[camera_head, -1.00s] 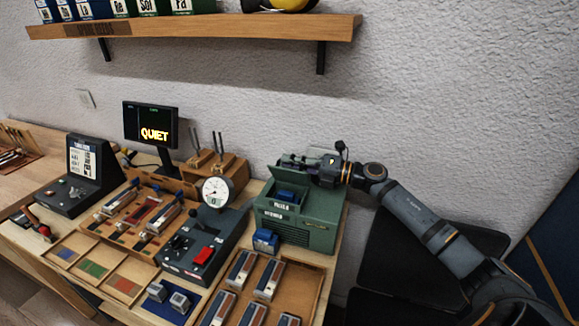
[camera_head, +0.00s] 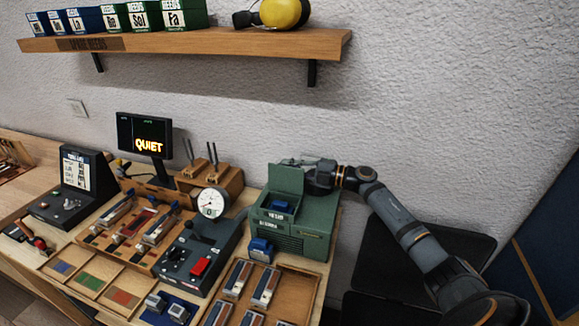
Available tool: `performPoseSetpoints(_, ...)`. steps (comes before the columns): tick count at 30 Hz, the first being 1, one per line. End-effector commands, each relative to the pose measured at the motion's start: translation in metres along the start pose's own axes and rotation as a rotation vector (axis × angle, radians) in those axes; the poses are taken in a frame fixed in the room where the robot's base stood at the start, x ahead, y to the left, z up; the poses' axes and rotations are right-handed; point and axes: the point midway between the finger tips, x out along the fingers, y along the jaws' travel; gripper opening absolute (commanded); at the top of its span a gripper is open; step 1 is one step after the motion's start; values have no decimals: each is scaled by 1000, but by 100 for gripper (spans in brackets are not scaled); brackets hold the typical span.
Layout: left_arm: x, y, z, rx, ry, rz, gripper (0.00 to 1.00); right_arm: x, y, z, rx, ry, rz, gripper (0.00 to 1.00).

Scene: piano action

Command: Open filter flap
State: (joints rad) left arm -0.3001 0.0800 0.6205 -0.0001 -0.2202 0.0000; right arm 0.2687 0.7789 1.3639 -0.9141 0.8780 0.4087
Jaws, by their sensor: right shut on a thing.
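A green machine box (camera_head: 305,241) stands at the right end of the workbench. Its green flap (camera_head: 286,178) stands raised, close to upright, at the back of the open top. A blue filter block (camera_head: 281,205) sits inside the opening. My right gripper (camera_head: 306,177) is at the right edge of the raised flap, shut on it; its fingertips are small and partly hidden there. My left gripper is not in view.
A second blue block (camera_head: 261,250) stands in front of the green box. A gauge (camera_head: 211,203), a dark control box with a red switch (camera_head: 200,266) and wooden trays (camera_head: 262,292) crowd the bench to the left. A shelf (camera_head: 190,46) hangs above.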

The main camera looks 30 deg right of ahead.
Motion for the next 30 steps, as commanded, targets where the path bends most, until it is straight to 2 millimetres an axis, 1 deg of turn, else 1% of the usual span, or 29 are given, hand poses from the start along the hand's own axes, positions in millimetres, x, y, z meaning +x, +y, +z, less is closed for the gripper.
performPoseSetpoints(13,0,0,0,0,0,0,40,0,-2,0,11,3,-4,0)
performPoseSetpoints(14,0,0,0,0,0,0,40,0,-2,0,11,3,-4,11)
performPoseSetpoints(18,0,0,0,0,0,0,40,0,-2,0,10,3,-3,30)
performPoseSetpoints(19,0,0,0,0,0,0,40,0,-1,0,10,3,-3,33)
performPoseSetpoints(27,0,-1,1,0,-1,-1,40,0,-1,0,9,1,-1,33)
performPoseSetpoints(30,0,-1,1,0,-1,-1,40,-7,-1,1,8,0,-3,33)
